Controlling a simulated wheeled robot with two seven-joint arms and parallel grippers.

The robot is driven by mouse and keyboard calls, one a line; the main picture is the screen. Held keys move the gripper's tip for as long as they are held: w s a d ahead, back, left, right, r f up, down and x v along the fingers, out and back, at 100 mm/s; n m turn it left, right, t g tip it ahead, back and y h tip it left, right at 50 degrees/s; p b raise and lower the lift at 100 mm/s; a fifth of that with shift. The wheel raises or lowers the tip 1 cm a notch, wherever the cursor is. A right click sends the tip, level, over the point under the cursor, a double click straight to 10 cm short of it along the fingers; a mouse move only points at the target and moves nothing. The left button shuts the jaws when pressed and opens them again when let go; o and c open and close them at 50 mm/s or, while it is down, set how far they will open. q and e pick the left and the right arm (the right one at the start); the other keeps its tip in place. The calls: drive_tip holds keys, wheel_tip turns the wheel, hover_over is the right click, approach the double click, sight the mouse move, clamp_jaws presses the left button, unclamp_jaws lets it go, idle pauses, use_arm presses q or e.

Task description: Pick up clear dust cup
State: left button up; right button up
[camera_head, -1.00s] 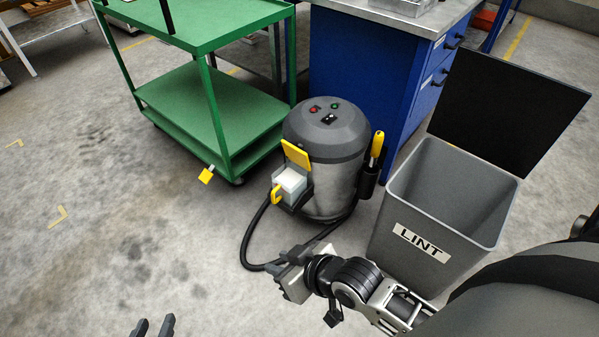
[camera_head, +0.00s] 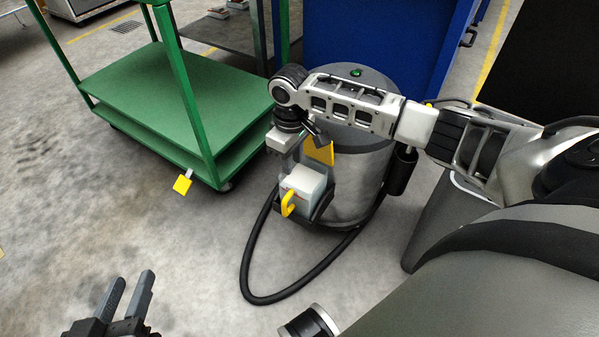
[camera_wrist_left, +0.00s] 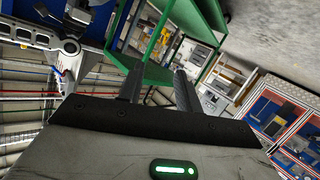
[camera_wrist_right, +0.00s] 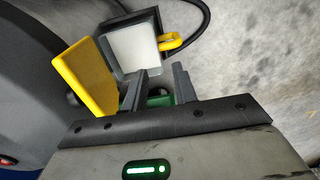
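The clear dust cup (camera_head: 305,184) looks like a pale box with a yellow handle (camera_head: 288,204). It sits in a dark holder at the front of the grey vacuum (camera_head: 357,180), below a raised yellow flap (camera_head: 319,152). In the right wrist view, the cup (camera_wrist_right: 134,48) lies just beyond my right fingertips (camera_wrist_right: 160,78), which are open and empty; the yellow flap (camera_wrist_right: 84,77) is to their left. In the head view, my right gripper (camera_head: 282,140) is above and behind the cup, its fingers mostly hidden. My left gripper (camera_head: 128,290) is open and empty, low over the floor.
A black hose (camera_head: 252,270) loops on the floor. A grey bin (camera_head: 425,225) is at right, partly hidden by my arm. Floor at left is clear.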

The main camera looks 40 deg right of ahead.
drive_tip(key=b, duration=0.2)
hover_over(293, 188)
wheel_tip(293, 188, down, 6)
wheel_tip(293, 188, down, 5)
drive_tip(key=b, duration=0.3)
drive_tip(key=shift+f+b, duration=0.15)
drive_tip(key=shift+b, duration=0.15)
drive_tip(key=shift+f, duration=0.25)
use_arm(q)
drive_tip(key=shift+w+d+r+n+t+h, duration=0.2)
drive_tip(key=shift+d+r+n+t+h, duration=0.2)
drive_tip(key=shift+r+n+t+h, duration=0.15)
drive_tip(key=shift+w+d+r+n+t+h, duration=0.15)
drive_tip(key=shift+d+r+n+t+h, duration=0.25)
drive_tip(key=shift+r+h, duration=0.25)
drive_tip(key=shift+f, duration=0.1)
use_arm(e)
clamp_jaws()
drive_tip(key=shift+w, duration=0.1)
